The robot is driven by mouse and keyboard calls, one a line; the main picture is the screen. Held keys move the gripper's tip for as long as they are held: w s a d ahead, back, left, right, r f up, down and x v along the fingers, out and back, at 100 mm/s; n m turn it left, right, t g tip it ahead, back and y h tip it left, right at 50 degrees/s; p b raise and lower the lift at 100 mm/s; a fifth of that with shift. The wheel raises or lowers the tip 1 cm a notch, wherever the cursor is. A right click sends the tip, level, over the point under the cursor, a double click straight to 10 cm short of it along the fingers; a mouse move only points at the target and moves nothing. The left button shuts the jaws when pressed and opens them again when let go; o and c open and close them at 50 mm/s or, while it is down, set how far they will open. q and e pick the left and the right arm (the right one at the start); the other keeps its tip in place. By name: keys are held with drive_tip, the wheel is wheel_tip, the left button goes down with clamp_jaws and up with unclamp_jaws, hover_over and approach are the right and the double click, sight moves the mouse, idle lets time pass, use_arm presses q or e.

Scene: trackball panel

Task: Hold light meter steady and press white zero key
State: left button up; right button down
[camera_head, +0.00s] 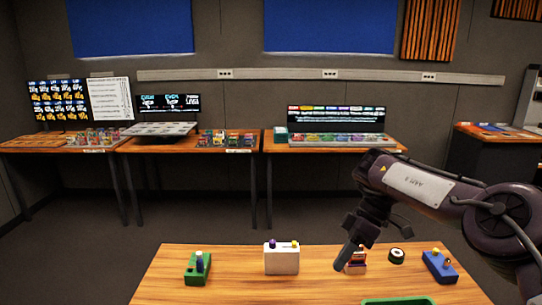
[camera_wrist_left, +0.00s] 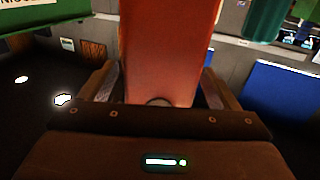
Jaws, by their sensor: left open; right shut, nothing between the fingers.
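On the near table stand a green box (camera_head: 196,270) with a white knob and a dark blue one, a white box (camera_head: 282,261) with purple and yellow knobs, and a blue box (camera_head: 439,268) with small pale and orange knobs. I cannot tell which is the light meter or which knob is the zero key. My right gripper (camera_head: 343,258) is shut and empty, pointing down beside a small red-and-white item (camera_head: 356,263). My left gripper (camera_wrist_left: 161,82) is open in the left wrist view, with a large orange-red surface (camera_wrist_left: 168,45) showing between its fingers; contact is unclear.
A green tray edge (camera_head: 398,301) shows at the front. Bare wood (camera_head: 232,275) lies between the green and white boxes. Other tables with displays line the back wall.

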use_arm(q)
drive_tip(key=v, duration=1.2)
drive_tip(key=shift+f, duration=0.1)
drive_tip(key=o, duration=0.3)
drive_tip(key=shift+o, duration=0.2)
drive_tip(key=p+v, duration=0.2)
drive_tip(key=v, duration=0.4)
idle(0.4)
